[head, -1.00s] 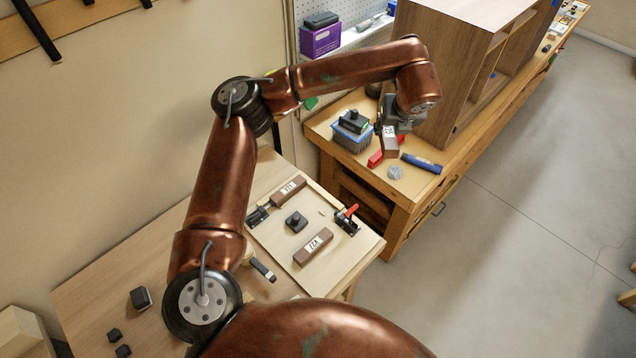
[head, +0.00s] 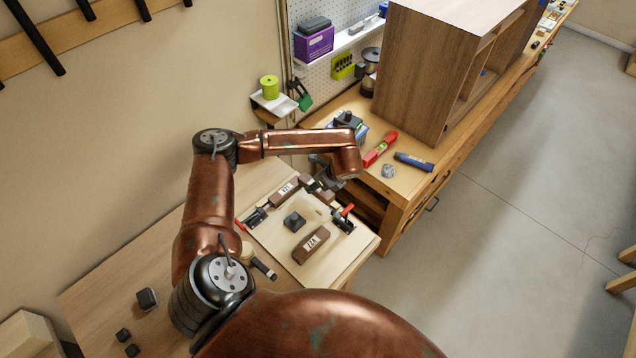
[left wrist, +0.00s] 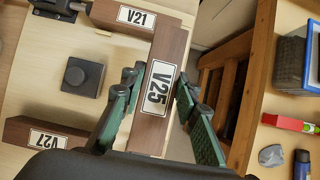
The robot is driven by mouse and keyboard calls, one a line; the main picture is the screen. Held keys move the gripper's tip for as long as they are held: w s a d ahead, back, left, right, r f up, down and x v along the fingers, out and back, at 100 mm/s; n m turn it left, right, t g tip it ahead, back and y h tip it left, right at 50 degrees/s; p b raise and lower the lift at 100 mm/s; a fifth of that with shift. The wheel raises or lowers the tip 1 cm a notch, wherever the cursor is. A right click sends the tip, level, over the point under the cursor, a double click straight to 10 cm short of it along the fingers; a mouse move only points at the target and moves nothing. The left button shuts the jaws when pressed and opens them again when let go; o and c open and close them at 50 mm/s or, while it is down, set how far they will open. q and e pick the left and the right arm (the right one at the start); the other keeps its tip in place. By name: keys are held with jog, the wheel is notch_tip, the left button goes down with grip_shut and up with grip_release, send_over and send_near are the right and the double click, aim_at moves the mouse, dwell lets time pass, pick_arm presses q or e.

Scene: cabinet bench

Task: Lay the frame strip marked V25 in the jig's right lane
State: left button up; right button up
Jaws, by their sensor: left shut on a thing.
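My left gripper (head: 326,180) is over the far right part of the pale jig board (head: 345,262). In the left wrist view, the gripper (left wrist: 157,92) is shut across the brown frame strip marked V25 (left wrist: 151,124), with green fingers on both sides. The strip's far end appears close to the right end of the V21 strip (left wrist: 120,16); I cannot tell if they touch. The V27 strip (left wrist: 22,131) lies on the board, also in the head view (head: 311,244). A black knob block (left wrist: 83,77) stands between these strips. My right gripper is not in view.
The neighbouring bench holds a blue bin (left wrist: 291,62), a red tool (head: 380,149), a blue cylinder (head: 414,162) and a tall wooden cabinet (head: 425,75).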

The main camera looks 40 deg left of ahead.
pick_arm(q)
jog(key=shift+f+b, duration=1.25)
jog(key=shift+f, duration=1.1)
jog(key=shift+f+b, duration=0.55)
jog(key=shift+f, duration=0.2)
jog(key=shift+a, duration=0.15)
jog(key=shift+s+f+b, duration=0.1)
jog(key=shift+f+b, duration=0.25)
jog(key=shift+b, duration=0.2)
jog(key=o, duration=1.3)
jog(key=shift+f, duration=0.1)
jog(key=shift+o, duration=1.1)
